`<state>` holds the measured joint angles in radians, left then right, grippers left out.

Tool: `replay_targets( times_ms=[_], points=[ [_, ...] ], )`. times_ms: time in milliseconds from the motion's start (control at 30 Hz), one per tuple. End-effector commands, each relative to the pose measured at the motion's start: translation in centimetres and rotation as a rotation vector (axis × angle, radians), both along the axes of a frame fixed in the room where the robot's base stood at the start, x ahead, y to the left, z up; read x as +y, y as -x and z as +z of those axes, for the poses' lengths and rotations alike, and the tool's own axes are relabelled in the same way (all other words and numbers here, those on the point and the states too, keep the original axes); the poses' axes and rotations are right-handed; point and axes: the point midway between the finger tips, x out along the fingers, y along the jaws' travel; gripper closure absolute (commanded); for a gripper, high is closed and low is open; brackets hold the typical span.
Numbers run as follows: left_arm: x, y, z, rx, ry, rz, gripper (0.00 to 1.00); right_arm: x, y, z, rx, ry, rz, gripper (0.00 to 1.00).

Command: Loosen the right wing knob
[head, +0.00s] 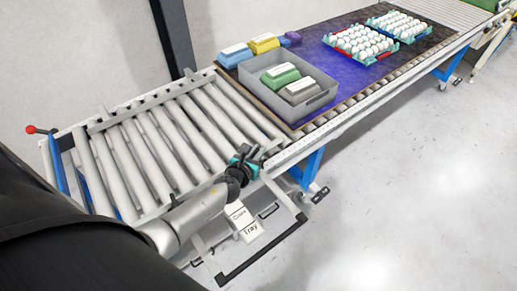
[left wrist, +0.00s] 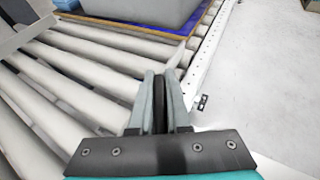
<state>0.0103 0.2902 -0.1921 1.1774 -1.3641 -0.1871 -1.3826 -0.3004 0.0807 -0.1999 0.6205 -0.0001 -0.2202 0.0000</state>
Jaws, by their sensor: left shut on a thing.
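My left gripper (head: 245,158) is at the near side rail of the roller conveyor (head: 128,203), beside the rollers. In the left wrist view its two grey fingers (left wrist: 160,84) are close together, shut on a narrow black part (left wrist: 159,106) that looks like the right wing knob. Most of the knob is hidden by the fingers, and its turn angle cannot be told. In the head view the gripper covers the knob. My right gripper is in neither view.
A grey crate (head: 322,100) with green and grey packs stands on the dark blue board (head: 330,68). Two egg trays (head: 345,52) (head: 413,40) lie farther back. A black-handled frame (head: 262,252) juts out below my gripper. Open floor lies right.

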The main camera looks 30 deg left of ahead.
Motion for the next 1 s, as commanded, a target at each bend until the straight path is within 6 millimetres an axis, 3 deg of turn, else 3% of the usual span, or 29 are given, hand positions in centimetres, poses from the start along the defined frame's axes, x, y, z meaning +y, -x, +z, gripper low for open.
replay_targets(
  times_ms=[400,1000],
  points=[
    [0.7,0.2,0.0,0.002,0.003,0.336,1.00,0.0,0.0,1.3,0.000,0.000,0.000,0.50],
    [1.8,1.1,-0.2,0.001,0.002,0.842,1.00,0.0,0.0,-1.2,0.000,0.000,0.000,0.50]
  ],
)
